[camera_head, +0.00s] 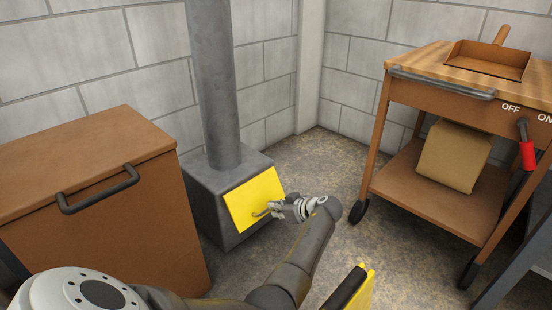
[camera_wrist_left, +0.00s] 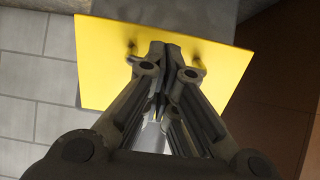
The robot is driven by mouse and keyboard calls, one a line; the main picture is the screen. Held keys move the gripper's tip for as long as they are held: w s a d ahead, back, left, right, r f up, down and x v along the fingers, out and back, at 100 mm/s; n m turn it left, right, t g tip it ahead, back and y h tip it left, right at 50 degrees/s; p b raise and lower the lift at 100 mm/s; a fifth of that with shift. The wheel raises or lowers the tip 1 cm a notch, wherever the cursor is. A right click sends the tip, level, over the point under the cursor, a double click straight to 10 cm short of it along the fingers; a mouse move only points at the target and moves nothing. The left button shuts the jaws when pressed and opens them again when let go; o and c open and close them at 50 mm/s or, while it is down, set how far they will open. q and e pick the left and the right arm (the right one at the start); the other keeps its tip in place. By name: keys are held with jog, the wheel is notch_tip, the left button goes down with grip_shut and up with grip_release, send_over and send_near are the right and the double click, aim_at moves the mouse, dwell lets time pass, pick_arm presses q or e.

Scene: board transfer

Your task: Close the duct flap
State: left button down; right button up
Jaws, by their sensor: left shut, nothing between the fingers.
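The duct flap (camera_head: 252,196) is a yellow plate on the front of a dark grey duct box (camera_head: 213,205). It appears tilted against the box front; whether it is fully flush I cannot tell. A small handle shows near its lower right. My left gripper (camera_head: 268,211) is at the flap's lower right, by the handle. In the left wrist view the flap (camera_wrist_left: 105,60) fills the upper middle, and my gripper fingers (camera_wrist_left: 165,55) are together in front of it with nothing between them. Whether they touch the flap is unclear.
A brown chest (camera_head: 150,215) with a dark handle stands left of the duct box. A wooden cart (camera_head: 440,190) with a box (camera_head: 453,156) and an OFF/ON lever (camera_head: 527,150) stands at right. The floor between (camera_head: 335,165) is clear.

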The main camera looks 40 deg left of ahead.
aim_at(261, 199)
pick_arm(q)
jog(key=shift+y, duration=0.8)
jog(key=shift+a+f+b, duration=0.95)
jog(key=shift+f+b, duration=0.2)
jog(key=shift+b, duration=0.5)
jog(key=shift+a+f+b, duration=0.95)
jog(key=shift+f+b, duration=0.2)
jog(key=shift+b, duration=0.5)
jog(key=shift+r, duration=0.1)
